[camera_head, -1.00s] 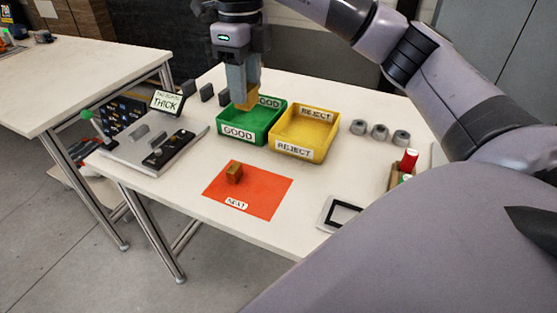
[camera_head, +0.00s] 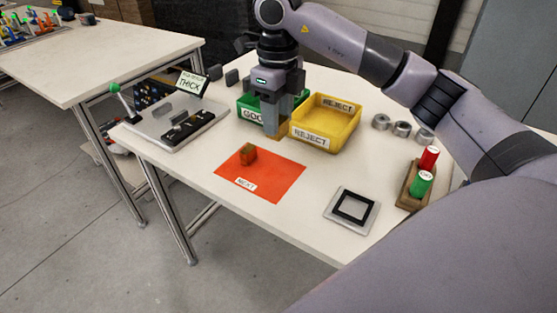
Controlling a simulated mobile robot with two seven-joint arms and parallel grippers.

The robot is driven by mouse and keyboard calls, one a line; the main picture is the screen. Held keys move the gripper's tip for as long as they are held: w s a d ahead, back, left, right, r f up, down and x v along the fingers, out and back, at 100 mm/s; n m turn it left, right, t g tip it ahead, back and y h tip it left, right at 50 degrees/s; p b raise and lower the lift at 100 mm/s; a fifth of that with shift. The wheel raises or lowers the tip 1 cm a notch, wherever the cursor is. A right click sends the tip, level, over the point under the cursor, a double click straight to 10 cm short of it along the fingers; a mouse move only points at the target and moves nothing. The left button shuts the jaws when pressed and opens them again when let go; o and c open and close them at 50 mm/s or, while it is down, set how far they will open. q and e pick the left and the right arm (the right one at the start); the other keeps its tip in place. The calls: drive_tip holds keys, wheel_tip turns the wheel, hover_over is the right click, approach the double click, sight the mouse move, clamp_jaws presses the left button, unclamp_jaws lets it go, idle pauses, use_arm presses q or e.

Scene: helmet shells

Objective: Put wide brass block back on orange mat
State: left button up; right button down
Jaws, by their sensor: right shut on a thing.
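My right gripper (camera_head: 274,122) points down and is shut on the wide brass block (camera_head: 276,134). Only the block's lower part shows below the fingers. They are at the front of the green GOOD tray (camera_head: 245,101), close to the yellow tray; the exact height above the table is hard to tell. The orange mat (camera_head: 277,186), labelled NEXT, lies in front of them on the table. A brown block (camera_head: 248,155) stands near the mat's back left part. My left gripper is not in view.
The yellow REJECT tray (camera_head: 319,141) is right of the gripper. A gauge with a THICK display (camera_head: 189,84) stands left. A black-framed plate (camera_head: 352,207), a holder with red (camera_head: 429,158) and green cylinders, and several grey rings (camera_head: 402,129) are at right. The mat's right part is free.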

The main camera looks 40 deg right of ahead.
sight(278, 138)
wheel_tip(278, 138, down, 6)
drive_tip(key=shift+r, duration=0.2)
wheel_tip(278, 138, down, 4)
drive_tip(key=shift+f, duration=0.25)
drive_tip(key=shift+f+b, duration=0.2)
drive_tip(key=shift+b, duration=0.1)
drive_tip(key=c, duration=0.6)
unclamp_jaws()
drive_tip(key=shift+r, duration=0.2)
